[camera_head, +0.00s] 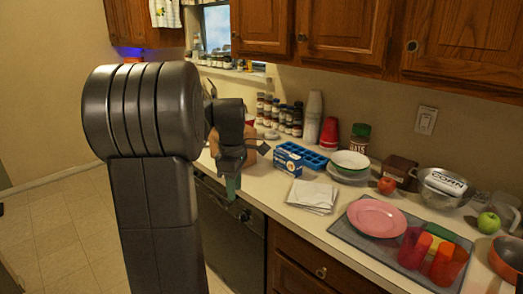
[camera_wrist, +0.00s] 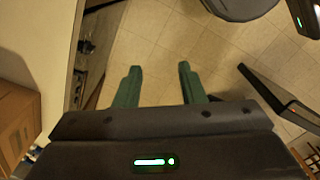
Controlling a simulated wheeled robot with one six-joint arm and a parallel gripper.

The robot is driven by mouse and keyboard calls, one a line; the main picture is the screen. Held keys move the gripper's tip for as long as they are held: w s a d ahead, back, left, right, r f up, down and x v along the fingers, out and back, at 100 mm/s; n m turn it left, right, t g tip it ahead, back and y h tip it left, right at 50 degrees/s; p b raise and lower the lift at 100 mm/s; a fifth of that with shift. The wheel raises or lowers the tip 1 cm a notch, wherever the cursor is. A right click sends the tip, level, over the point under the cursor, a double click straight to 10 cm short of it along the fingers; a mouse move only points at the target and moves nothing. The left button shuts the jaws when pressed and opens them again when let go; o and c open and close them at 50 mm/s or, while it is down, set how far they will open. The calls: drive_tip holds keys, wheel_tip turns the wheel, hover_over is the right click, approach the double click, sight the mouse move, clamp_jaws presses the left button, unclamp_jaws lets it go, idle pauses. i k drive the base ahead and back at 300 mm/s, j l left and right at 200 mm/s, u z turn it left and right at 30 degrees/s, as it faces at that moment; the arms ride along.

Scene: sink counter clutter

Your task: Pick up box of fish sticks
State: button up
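A small blue and white box (camera_head: 288,162) stands on the counter, in front of a blue ice tray. It is the likeliest box of fish sticks, but its label is too small to read. My gripper (camera_head: 232,190) points down near the counter's front edge, left of this box and apart from it. In the wrist view my gripper's two green fingers (camera_wrist: 158,82) are spread apart with nothing between them, above the tiled floor. That view does not show the blue and white box.
White papers or napkins (camera_head: 313,196) lie right of the box. The blue ice tray (camera_head: 310,156) and bowls (camera_head: 350,160) stand behind. A pink plate (camera_head: 377,217) and cups lie on a grey mat (camera_head: 350,236). Spice jars line the wall. Cabinets (camera_head: 340,32) overhang the counter.

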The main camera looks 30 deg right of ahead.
sight(289, 162)
drive_tip(key=i+z, duration=0.4)
drive_tip(key=i, duration=0.15)
drive_tip(key=i+z, duration=0.35)
drive_tip(key=i, duration=0.2)
drive_tip(key=i+j+z, duration=0.25)
drive_tip(key=i+z, duration=0.15)
drive_tip(key=i, duration=0.1)
